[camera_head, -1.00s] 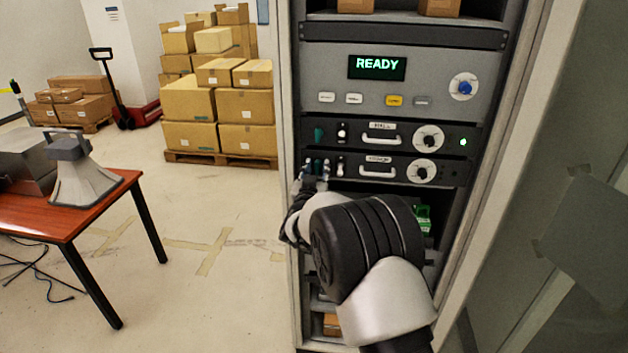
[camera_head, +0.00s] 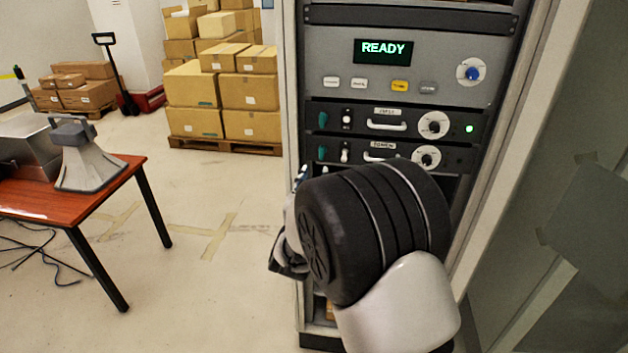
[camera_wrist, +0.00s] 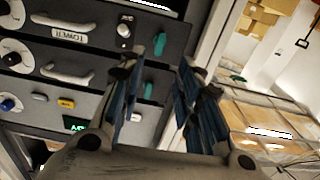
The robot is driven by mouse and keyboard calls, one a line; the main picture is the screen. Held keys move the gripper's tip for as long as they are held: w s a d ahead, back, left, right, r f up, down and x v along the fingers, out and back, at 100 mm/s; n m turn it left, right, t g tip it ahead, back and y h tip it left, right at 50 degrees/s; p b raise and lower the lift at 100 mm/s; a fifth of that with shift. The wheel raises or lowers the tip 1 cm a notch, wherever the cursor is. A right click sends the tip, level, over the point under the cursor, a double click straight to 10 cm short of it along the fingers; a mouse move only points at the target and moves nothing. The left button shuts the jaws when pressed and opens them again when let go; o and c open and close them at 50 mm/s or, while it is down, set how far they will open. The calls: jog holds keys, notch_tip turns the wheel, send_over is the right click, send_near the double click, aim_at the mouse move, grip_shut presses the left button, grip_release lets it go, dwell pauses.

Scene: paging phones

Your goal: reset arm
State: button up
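My gripper (camera_wrist: 158,85) shows in the wrist view with its two fingers apart and nothing between them. In the head view it is mostly hidden behind my arm, at the left edge of the rack (camera_head: 293,80), below the lower drawer unit (camera_head: 400,157). The lower unit has a teal switch (camera_head: 321,152) and a white toggle (camera_head: 344,152); no finger is seen touching them. The upper unit (camera_head: 462,113) has a lit green lamp (camera_head: 469,128). Above it a panel display (camera_head: 384,50) reads READY, with several buttons and a blue-centred knob (camera_head: 472,72).
A red-brown table (camera_head: 100,205) with a grey horn speaker (camera_head: 92,160) stands at the left. Stacked cartons (camera_head: 250,92) on a pallet and a pallet jack (camera_head: 115,75) are behind. The floor between table and rack is clear. A grey wall (camera_head: 585,240) is close at the right.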

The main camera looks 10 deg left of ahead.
jog(key=shift+r, duration=0.1)
jog(key=s+d+r+n+g+y, duration=0.1)
jog(key=s+d+r+g+y, duration=0.15)
jog(key=s+d+r, duration=0.35)
jog(key=s+d+r+g+y, duration=0.1)
jog(key=s+d+g, duration=0.3)
jog(key=s, duration=0.3)
jog(key=s+d+f+g+h, duration=0.1)
jog(key=s+d, duration=0.3)
jog(key=s, duration=0.6)
jog(key=s+d+f+g+h+b, duration=0.1)
jog(key=s+d+f+g, duration=0.2)
jog(key=s, duration=0.7)
jog(key=s+d+f+g+h, duration=0.1)
jog(key=s+d+g, duration=0.2)
jog(key=s+d, duration=0.3)
jog(key=s, duration=0.4)
jog(key=shift+f+m, duration=0.4)
